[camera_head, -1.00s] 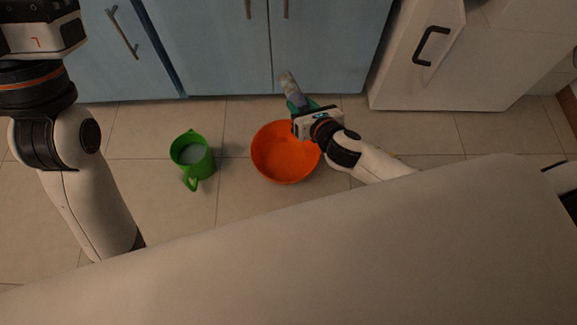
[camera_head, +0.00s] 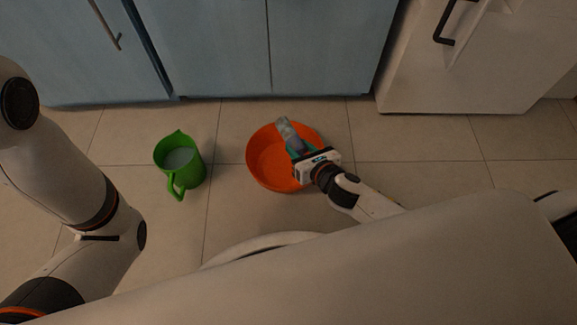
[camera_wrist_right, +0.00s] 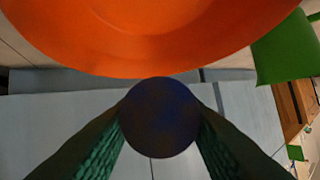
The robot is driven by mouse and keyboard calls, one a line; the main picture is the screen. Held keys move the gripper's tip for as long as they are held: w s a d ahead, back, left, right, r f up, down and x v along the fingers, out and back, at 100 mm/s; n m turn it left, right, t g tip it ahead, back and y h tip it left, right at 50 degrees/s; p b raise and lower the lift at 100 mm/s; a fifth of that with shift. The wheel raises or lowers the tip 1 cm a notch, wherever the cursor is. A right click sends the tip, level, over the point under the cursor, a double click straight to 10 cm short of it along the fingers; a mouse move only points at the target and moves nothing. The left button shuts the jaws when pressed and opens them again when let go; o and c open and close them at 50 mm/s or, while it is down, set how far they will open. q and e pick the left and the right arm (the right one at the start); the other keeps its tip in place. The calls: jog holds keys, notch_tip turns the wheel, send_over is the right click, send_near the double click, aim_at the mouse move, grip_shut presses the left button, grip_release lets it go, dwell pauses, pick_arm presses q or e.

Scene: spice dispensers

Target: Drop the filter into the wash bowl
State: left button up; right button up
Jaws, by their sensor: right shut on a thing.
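The orange wash bowl (camera_head: 268,165) stands on the floor in the middle of the head view. My right gripper (camera_head: 295,147) is shut on the filter (camera_head: 286,130), a greyish, cylinder-like piece. In the head view, gripper and filter overlap the bowl's right and upper part; their height above it is hard to tell. In the right wrist view, the filter's dark round end (camera_wrist_right: 160,118) sits between the green finger pads, with the bowl's orange wall (camera_wrist_right: 150,45) across the top of the picture. My left gripper is out of view; only its arm shows at the left.
A green jug (camera_head: 187,170) with pale content stands left of the bowl, with floor between them. Blue cabinets (camera_head: 320,50) line the back, and a white cabinet (camera_head: 430,85) stands at the right. Tiled floor (camera_head: 420,140) is clear right of the bowl.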

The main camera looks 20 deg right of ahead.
jog(key=shift+f, duration=0.35)
jog(key=o, duration=1.2)
jog(key=shift+o, duration=0.2)
jog(key=shift+r, duration=0.1)
